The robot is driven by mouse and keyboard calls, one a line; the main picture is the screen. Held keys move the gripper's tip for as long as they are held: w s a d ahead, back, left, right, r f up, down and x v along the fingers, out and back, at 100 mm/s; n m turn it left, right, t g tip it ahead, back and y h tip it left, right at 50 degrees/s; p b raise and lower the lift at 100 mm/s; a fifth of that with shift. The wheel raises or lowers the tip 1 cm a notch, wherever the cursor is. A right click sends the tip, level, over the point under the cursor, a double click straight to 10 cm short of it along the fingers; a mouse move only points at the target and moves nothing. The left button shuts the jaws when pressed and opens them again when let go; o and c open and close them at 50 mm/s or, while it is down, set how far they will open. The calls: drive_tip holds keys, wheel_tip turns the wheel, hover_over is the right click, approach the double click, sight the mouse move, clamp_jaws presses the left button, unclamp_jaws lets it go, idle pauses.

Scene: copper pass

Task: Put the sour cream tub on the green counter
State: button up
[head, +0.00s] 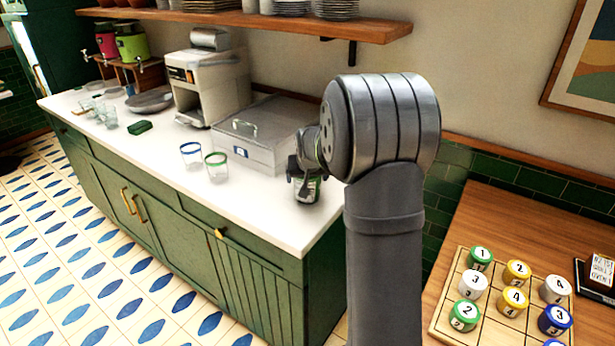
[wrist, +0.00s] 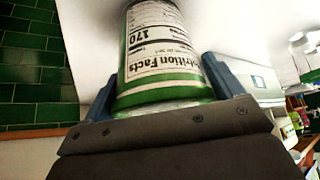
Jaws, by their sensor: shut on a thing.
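The sour cream tub (head: 309,192) is a small round container with a white and green label; nutrition text shows on it in the wrist view (wrist: 163,50). My gripper (head: 305,178) is shut on the tub, with a blue finger on each side of it in the wrist view (wrist: 160,85). The tub is over the front right end of the green counter (head: 270,217), which has green cabinets and a white top. I cannot tell whether its base touches the top. My gripper hides part of the tub in the head view.
A grey lidded box (head: 265,135) stands just behind the tub. A blue-rimmed glass (head: 191,155) and a green-rimmed glass (head: 217,166) stand to its left. A wooden table with a grid board (head: 455,290) of numbered tubs is at right. The counter's front right top is clear.

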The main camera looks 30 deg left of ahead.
drive_tip(key=o, duration=1.2)
drive_tip(key=shift+f, duration=0.1)
drive_tip(key=shift+s+d+r, duration=0.1)
drive_tip(key=shift+r, duration=0.35)
drive_tip(key=v, duration=1.1)
drive_tip(key=shift+s+d+r, duration=0.1)
drive_tip(key=shift+s, duration=0.05)
